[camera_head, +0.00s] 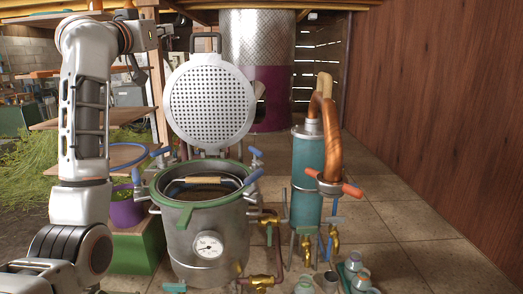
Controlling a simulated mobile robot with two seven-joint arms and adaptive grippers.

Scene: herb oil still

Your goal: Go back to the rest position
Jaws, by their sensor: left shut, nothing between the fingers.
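My left arm rises along the left side and bends over at the top. My left gripper (137,70) is small and dark below its wrist, left of the raised perforated plate, shut and empty, apart from everything in front. My right gripper is not in view. The metal still pot (178,240), with a green rim and a round gauge (209,245), stands in the middle. The white perforated plate (209,103) stands upright behind its opening. A dark item with a tan handle (205,181) lies across the pot's mouth.
A teal condenser (306,190) with a copper pipe (331,140) stands right of the pot. Several small bottles (352,268) stand at the lower right. A purple bucket (126,212) sits on a green stand at left. Tiled floor (400,225) lies clear before the wooden wall (440,110).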

